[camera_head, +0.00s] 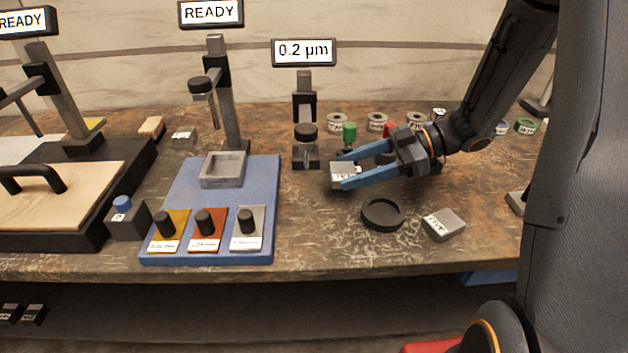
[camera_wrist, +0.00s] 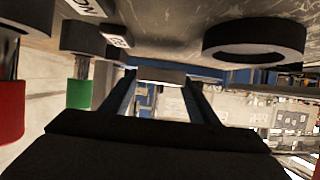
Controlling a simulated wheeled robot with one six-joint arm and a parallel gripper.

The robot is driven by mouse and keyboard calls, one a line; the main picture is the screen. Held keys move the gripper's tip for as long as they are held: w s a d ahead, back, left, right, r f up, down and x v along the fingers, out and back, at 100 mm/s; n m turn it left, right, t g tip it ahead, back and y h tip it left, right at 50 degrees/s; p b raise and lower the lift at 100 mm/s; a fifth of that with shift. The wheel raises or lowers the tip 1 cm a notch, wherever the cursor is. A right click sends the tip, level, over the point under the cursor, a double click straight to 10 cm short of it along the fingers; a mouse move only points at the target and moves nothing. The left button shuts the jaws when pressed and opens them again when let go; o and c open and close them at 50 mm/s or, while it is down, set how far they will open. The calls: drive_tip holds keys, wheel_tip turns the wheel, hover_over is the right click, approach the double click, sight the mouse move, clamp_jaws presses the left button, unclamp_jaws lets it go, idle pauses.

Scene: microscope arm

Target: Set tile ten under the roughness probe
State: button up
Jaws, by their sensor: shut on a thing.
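My gripper (camera_head: 344,171) has blue fingers and is shut on a small pale grey tile (camera_head: 343,177) right of the middle of the bench. The tile's label is too small to read. In the wrist view the tile (camera_wrist: 161,76) shows between the fingertips. Left of the gripper is a small black and grey stand (camera_head: 305,130) under a display (camera_head: 304,52) reading "0.2 µm". A second probe stand (camera_head: 228,105) under a "READY" display rises behind a blue board (camera_head: 180,200) with an empty grey square tray (camera_head: 222,169). I cannot tell which is the roughness probe.
A black round dish (camera_head: 383,214) and another labelled grey block (camera_head: 443,224) lie in front of my gripper. Labelled rolls (camera_head: 377,121) and a green-topped piece (camera_head: 349,134) stand behind it. Three knobbed plates (camera_head: 206,229) sit on the blue board's front.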

hover_over(315, 192)
drive_tip(key=shift+p, duration=0.3)
drive_tip(key=shift+f, duration=1.75)
drive_tip(key=shift+f, duration=0.1)
drive_tip(key=o, duration=1.7)
drive_tip(key=shift+f, duration=0.1)
drive_tip(key=shift+d+r, duration=0.15)
drive_tip(key=shift+r, duration=0.1)
drive_tip(key=v, duration=1.1)
drive_tip(key=shift+s+d+r+b, duration=0.1)
drive_tip(key=shift+d+b, duration=0.25)
drive_tip(key=shift+d, duration=0.05)
